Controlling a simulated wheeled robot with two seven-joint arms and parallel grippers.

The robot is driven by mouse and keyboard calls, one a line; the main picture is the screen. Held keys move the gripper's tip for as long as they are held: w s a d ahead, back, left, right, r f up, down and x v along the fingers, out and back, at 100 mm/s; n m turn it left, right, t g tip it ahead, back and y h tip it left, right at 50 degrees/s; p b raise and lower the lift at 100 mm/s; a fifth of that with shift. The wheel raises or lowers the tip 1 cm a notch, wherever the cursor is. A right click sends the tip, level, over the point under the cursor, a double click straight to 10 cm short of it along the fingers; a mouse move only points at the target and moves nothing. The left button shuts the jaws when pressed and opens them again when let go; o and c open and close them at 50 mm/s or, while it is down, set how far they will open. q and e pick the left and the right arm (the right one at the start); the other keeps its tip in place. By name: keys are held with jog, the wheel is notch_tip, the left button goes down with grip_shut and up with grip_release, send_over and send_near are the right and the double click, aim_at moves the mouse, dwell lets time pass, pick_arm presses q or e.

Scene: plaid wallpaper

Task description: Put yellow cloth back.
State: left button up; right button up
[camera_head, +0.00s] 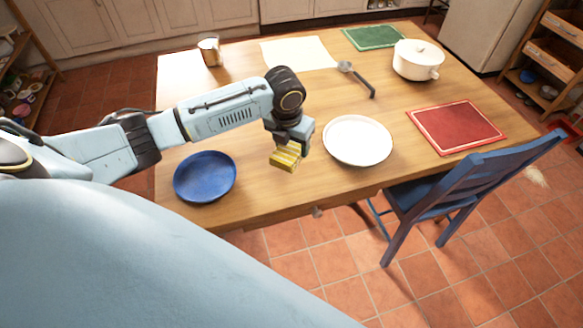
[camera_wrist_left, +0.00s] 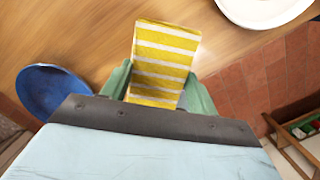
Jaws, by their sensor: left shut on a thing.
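The yellow cloth (camera_head: 286,156) is a small folded piece with white stripes. My left gripper (camera_head: 290,146) is shut on it and holds it between the blue plate and the white plate, near the table's front edge. In the left wrist view the cloth (camera_wrist_left: 164,62) stands out between the two greenish fingers of the gripper (camera_wrist_left: 160,90). Whether the cloth touches the table I cannot tell. My right gripper is in neither view.
A blue plate (camera_head: 204,177) lies left of the cloth and a white plate (camera_head: 357,140) right of it. A ladle (camera_head: 358,80), a white pot (camera_head: 417,60), a red mat (camera_head: 456,127), a green mat (camera_head: 376,37), a pale sheet (camera_head: 297,54) and a metal cup (camera_head: 210,51) lie beyond. A blue chair (camera_head: 455,187) stands at the front right.

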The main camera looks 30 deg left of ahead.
aim_at(290, 150)
pick_arm(q)
notch_tip(290, 150, down, 9)
jog(key=shift+r+b, duration=0.15)
jog(key=shift+b, duration=0.55)
jog(key=o, duration=0.9)
jog(key=r, duration=0.4)
jog(key=s+r+p, duration=0.1)
jog(key=r, duration=0.3)
jog(key=r+p, duration=0.1)
jog(key=r, duration=0.3)
jog(key=shift+s+d, duration=0.1)
jog(key=shift+s, duration=0.3)
